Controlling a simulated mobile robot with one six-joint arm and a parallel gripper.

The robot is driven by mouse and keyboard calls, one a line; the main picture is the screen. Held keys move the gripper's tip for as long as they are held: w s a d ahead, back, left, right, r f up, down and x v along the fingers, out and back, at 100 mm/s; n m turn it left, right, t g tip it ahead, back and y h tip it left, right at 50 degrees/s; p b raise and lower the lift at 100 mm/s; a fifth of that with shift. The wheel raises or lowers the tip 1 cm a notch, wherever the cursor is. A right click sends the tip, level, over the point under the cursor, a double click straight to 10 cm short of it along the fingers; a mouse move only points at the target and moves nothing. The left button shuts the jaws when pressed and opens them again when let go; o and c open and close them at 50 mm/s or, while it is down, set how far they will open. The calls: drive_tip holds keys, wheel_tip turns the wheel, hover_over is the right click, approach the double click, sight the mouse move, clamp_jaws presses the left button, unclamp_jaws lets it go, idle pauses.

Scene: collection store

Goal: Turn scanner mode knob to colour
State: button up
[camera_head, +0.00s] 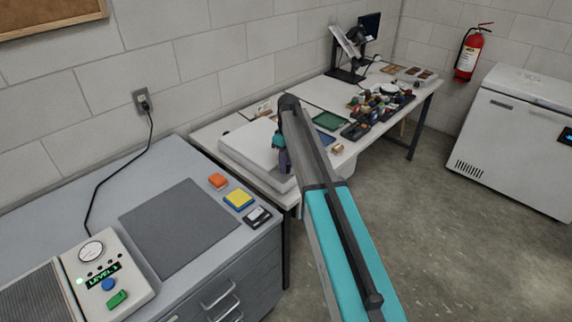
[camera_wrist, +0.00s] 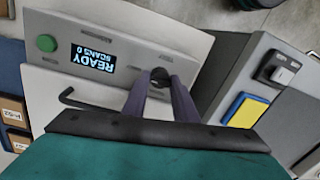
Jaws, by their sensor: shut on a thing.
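The scanner (camera_head: 243,150) is a white flat box on the white table in the head view, partly hidden by my arm. In the wrist view its grey front panel (camera_wrist: 125,35) shows a green button (camera_wrist: 47,43) and a lit display (camera_wrist: 93,62) reading "READY SCANS 0", upside down. The dark mode knob (camera_wrist: 160,74) sits on this panel. My gripper (camera_wrist: 161,82) is shut on the knob, with one finger on each side of it. The knob's pointer and mode labels cannot be made out. In the head view, my gripper (camera_head: 282,158) is partly hidden by the arm.
A grey cabinet (camera_head: 172,157) stands at left, bearing a dark mat (camera_head: 180,225), a control box (camera_head: 135,275) and orange, yellow and black blocks. Trays and small objects crowd the table's far part. Open floor (camera_head: 440,220) lies at right, before a white freezer (camera_head: 515,145).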

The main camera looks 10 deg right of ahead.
drive_tip(key=n, duration=0.5)
drive_tip(key=shift+w+r, duration=0.1)
drive_tip(key=n, duration=0.5)
drive_tip(key=shift+a+n+h, duration=0.15)
drive_tip(key=shift+n+h, duration=0.15)
drive_tip(key=shift+n, duration=0.1)
drive_tip(key=n, duration=0.3)
drive_tip(key=shift+n+p, duration=0.35)
drive_tip(key=shift+n, duration=1.75)
drive_tip(key=o, duration=0.7)
drive_tip(key=shift+o, duration=0.2)
drive_tip(key=shift+s, duration=0.2)
